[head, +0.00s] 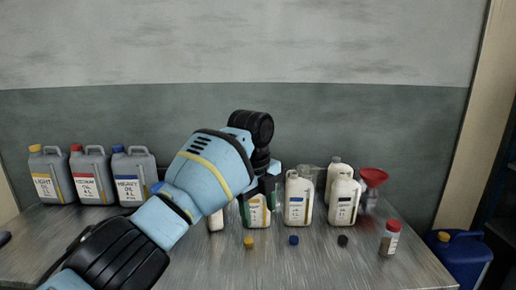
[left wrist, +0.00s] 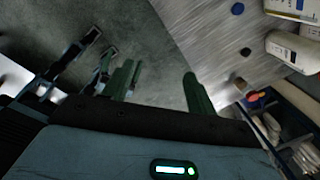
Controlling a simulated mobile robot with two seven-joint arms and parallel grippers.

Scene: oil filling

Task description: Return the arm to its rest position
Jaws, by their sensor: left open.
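My left arm (head: 205,175) comes in from the lower left and reaches over the metal table (head: 190,255). Its wrist bends down, and my left gripper (head: 260,190) is in front of the row of white bottles, partly hidden by the arm. In the left wrist view the two green fingers (left wrist: 160,82) are apart with nothing between them; grey floor and the table's edge show beyond them.
Grey canisters (head: 88,175) stand at the left. White bottles (head: 299,199) stand near the gripper, with a red funnel (head: 373,178) behind. Loose caps (head: 293,240) and a small red-capped bottle (head: 390,238) are in front. A blue canister (head: 461,260) is off the table's right side.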

